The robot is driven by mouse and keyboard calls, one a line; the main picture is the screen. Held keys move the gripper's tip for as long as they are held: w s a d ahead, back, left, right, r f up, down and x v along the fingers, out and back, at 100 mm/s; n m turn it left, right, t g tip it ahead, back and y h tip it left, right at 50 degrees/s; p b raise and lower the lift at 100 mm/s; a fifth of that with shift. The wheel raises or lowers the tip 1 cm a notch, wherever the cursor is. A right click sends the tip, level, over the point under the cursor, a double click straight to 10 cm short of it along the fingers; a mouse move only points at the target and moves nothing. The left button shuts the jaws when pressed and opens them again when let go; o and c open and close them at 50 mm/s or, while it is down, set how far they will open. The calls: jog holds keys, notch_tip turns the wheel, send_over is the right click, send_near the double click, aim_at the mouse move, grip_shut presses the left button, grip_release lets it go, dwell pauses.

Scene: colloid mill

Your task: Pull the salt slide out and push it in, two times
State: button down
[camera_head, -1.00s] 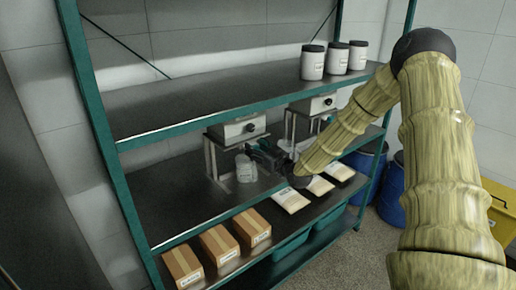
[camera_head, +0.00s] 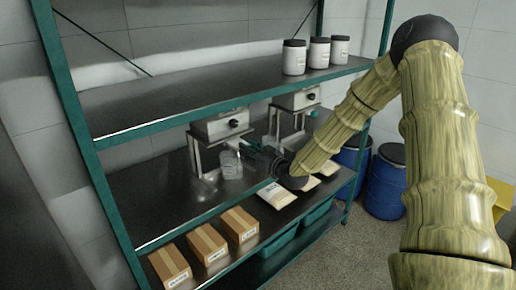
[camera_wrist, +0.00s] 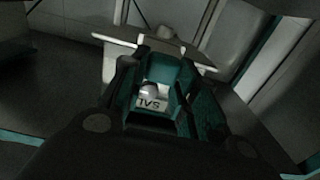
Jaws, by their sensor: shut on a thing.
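My gripper (camera_head: 247,151) is at the middle shelf, in front of and below the two metal dispenser boxes. In the wrist view my gripper (camera_wrist: 157,88) is shut, its teal-and-black fingers around a small pale round part. Just by that part is a white label (camera_wrist: 150,103) reading upside down as the start of "SALT"; I take this to be the salt slide. How far the slide is out cannot be told, since the fingers hide most of it. The left dispenser (camera_head: 208,130) and right dispenser (camera_head: 297,98) have black knobs and stand on metal legs.
A clear jar (camera_head: 230,167) stands beside my gripper under the left dispenser. White jars (camera_head: 294,58) stand on the top shelf. Blue drums (camera_head: 386,183) stand at the right.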

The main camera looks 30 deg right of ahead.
jog(key=shift+w, duration=0.2)
jog(key=c, duration=1.1)
grip_release()
jog(key=shift+s+d, duration=0.1)
jog(key=s, duration=0.4)
jog(key=s+d, duration=0.1)
jog(key=s, duration=0.6)
jog(key=shift+s+d, duration=0.35)
jog(key=shift+d, duration=0.05)
jog(key=shift+f, duration=0.1)
